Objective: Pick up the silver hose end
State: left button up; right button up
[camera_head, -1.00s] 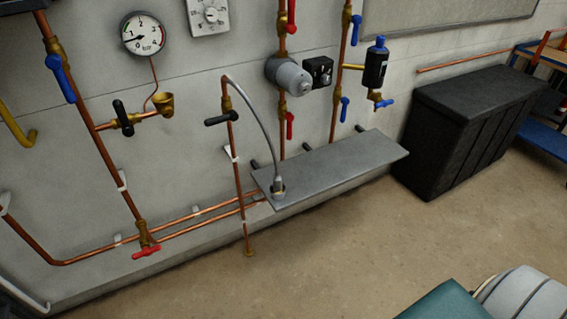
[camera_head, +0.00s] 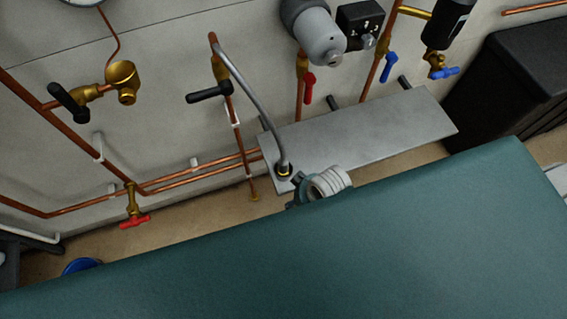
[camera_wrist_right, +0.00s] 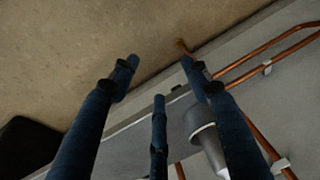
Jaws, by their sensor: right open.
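The silver hose (camera_head: 250,88) bends down from a copper pipe on the wall. Its silver hose end (camera_head: 284,168) stands about upright at the left end of the grey shelf (camera_head: 365,132). A grey cylindrical part (camera_wrist_right: 205,138), apparently the hose end, shows there partly behind the right finger. I cannot tell whether they touch. My left gripper is out of view.
A black-handled valve (camera_head: 210,93) is left of the hose. A red-handled valve (camera_head: 308,84) and a grey pump (camera_head: 318,32) are above the shelf. A black bin (camera_head: 510,85) stands at right.

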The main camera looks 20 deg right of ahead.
notch_tip(320, 180, up, 10)
jog(key=w+a+f+p, duration=0.1)
jog(key=w+a, duration=0.1)
jog(key=a, duration=0.1)
notch_tip(320, 180, up, 8)
jog(key=m+g+h, duration=0.1)
jog(key=m+g, duration=0.1)
jog(key=m, duration=0.6)
send_over(283, 159)
jog(key=shift+r+p, duration=0.15)
jog(key=shift+p, duration=0.25)
jog(key=shift+w+d, duration=0.15)
notch_tip(283, 159, down, 5)
jog(key=shift+f, duration=2.75)
grip_shut()
